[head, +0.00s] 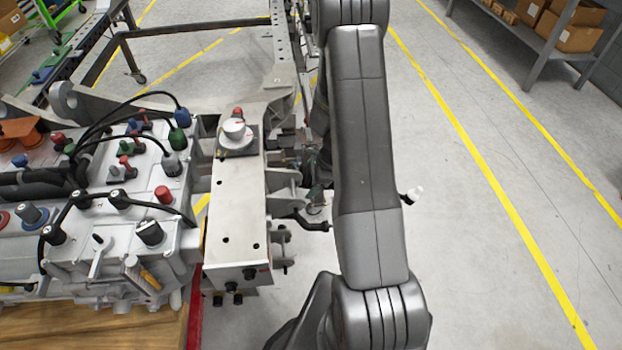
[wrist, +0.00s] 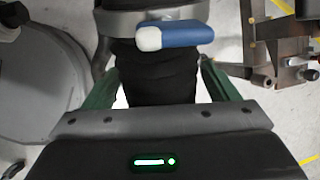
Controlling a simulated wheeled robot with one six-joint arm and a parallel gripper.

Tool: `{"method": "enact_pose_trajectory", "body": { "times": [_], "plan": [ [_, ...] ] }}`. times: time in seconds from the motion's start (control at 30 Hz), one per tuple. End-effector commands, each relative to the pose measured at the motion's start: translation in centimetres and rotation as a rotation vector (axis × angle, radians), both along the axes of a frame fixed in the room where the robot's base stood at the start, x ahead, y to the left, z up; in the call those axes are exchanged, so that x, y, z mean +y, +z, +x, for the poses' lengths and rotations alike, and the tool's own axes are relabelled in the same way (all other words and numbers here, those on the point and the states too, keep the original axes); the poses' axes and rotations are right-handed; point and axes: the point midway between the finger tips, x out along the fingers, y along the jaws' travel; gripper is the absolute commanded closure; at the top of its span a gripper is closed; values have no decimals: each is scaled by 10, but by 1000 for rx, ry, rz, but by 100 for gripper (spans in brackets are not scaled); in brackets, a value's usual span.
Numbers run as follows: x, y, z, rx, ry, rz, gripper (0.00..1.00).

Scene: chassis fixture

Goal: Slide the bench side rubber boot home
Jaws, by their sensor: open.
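A black ribbed rubber boot (wrist: 152,75) stands in the middle of the wrist view. My gripper (wrist: 158,82) is open, with one green finger on each side of the boot. Narrow light gaps show between the fingers and the boot, so it is not gripped. A grey metal band with a blue, white-tipped lever (wrist: 175,35) crosses the boot's far part and hides some of it. In the head view my arm covers the boot and my gripper. I cannot tell how far the boot sits along its part.
A pale chassis beam (head: 238,205) and a grey machine block (head: 110,185) with cables stand left of my arm. In the wrist view, a round grey part (wrist: 40,90) is at left and metal brackets (wrist: 285,60) at right. Open floor (head: 480,220) lies right of my arm.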

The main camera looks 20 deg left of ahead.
Motion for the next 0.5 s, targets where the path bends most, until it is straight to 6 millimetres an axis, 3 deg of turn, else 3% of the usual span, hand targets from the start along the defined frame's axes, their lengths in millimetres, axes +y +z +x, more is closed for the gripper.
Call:
{"method": "enact_pose_trajectory", "body": {
  "times": [0.2,0.5],
  "plan": [
    [0,0,0,0,0,0,19],
    [0,0,0,0,0,0,76]
  ]
}}
